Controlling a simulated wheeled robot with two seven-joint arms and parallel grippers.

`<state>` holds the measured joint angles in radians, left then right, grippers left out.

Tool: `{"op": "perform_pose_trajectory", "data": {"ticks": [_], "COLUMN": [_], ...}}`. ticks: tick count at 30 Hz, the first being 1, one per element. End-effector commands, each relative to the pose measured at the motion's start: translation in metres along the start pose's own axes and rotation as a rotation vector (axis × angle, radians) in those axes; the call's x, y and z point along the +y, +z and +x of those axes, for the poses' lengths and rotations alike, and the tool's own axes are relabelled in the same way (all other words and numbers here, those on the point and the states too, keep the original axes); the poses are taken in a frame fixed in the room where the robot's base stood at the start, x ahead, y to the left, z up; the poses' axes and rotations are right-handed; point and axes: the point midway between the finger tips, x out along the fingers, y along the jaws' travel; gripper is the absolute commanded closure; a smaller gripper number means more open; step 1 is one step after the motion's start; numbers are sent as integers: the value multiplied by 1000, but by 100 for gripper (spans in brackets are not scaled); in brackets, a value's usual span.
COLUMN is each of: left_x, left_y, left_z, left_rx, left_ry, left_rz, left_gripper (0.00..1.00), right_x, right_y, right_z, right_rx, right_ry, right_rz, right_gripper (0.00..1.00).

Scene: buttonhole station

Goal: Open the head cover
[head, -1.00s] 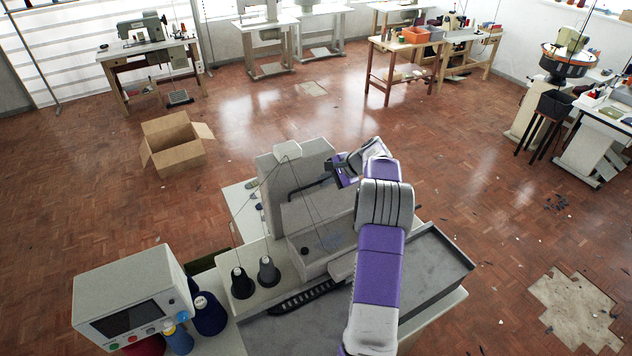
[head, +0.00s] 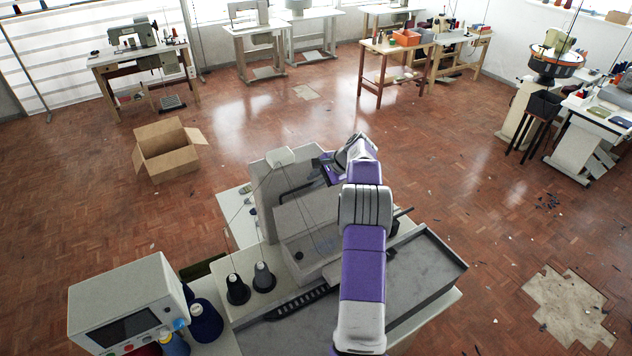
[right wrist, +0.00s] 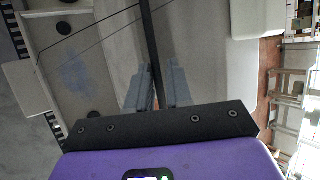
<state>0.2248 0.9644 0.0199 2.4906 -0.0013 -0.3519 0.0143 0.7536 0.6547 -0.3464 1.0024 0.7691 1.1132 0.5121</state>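The buttonhole machine's pale grey head (head: 288,162) stands in the middle of the head view. Its head cover (head: 305,215) is a pale grey panel with a black bar handle (head: 296,189) along its upper part. How far the cover stands open I cannot tell. My right gripper (head: 322,172) is at the handle's right end, partly hidden by its own wrist. In the right wrist view, the two grey fingers of my right gripper (right wrist: 158,88) close in on both sides of the dark handle bar (right wrist: 150,40). My left gripper is not in view.
A grey tray (head: 425,265) lies at right. An open cardboard box (head: 168,152) is on the floor. Floor to the right is mostly clear.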

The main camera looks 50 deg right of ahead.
Motion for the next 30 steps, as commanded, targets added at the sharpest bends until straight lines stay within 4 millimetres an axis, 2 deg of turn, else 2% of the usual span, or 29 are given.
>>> {"op": "perform_pose_trajectory", "data": {"ticks": [8,21,30], "left_x": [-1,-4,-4], "left_y": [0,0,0], "left_z": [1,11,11], "left_rx": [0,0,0], "left_ry": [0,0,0], "left_rz": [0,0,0], "left_gripper": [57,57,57], "right_x": [2,2,2], "right_y": [-1,0,0], "right_z": [-3,-68,-76], "right_rx": [0,1,-1], "right_ry": [5,2,3], "right_rz": [1,0,0], "right_gripper": [80,80,80]}}
